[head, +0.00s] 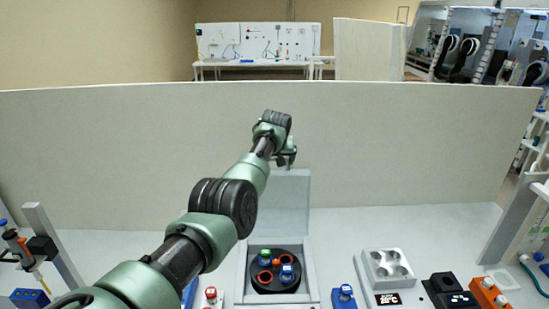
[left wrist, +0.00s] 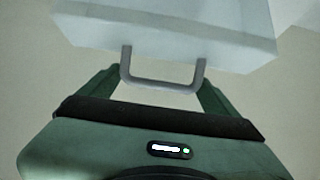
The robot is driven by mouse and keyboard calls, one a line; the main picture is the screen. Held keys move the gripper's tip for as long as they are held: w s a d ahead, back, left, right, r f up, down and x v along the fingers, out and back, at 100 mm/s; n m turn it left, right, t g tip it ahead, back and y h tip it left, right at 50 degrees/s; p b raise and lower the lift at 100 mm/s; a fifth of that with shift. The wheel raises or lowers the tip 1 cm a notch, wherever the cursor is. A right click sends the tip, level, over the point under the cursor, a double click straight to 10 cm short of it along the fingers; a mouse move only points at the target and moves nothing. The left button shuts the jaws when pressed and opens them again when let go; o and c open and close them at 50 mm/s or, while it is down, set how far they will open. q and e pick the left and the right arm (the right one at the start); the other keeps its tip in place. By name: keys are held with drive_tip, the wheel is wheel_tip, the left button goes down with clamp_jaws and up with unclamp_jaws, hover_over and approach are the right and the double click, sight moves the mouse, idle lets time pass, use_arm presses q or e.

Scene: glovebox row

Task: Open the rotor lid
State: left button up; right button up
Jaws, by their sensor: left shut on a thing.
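The centrifuge (head: 309,276) is a pale box at the front centre of the bench. Its light grey lid (head: 289,203) stands raised at the back, about upright, and the lid also shows in the left wrist view (left wrist: 170,32). The dark round rotor (head: 262,285) is uncovered, with red-ringed holes and green and blue pieces in it. My left gripper (head: 286,160) is at the lid's top edge. In the left wrist view its fingers (left wrist: 158,80) are shut on the grey U-shaped handle (left wrist: 163,85). My arm hides the handle in the head view. My right gripper is not in view.
A pale panel (head: 130,145) stands behind the bench. Right of the centrifuge are a blue item (head: 343,298), a white block with round wells (head: 390,268), a black device (head: 446,290) and an orange rack (head: 488,294). A pipette stand (head: 48,245) is at left.

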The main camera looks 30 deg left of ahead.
use_arm(q)
drive_tip(key=shift+s+d+f, duration=0.25)
drive_tip(key=shift+f, duration=0.2)
drive_tip(key=o, duration=1.8)
drive_tip(key=shift+w+r, duration=0.15)
drive_tip(key=shift+r, duration=0.15)
drive_tip(key=shift+r, duration=0.2)
drive_tip(key=b+v, duration=0.3)
drive_tip(key=v, duration=0.3)
drive_tip(key=shift+s+d, duration=0.2)
drive_tip(key=shift+s, duration=0.1)
drive_tip(key=shift+s+d+r, duration=0.1)
drive_tip(key=shift+s+r, duration=0.1)
drive_tip(key=shift+r, duration=0.15)
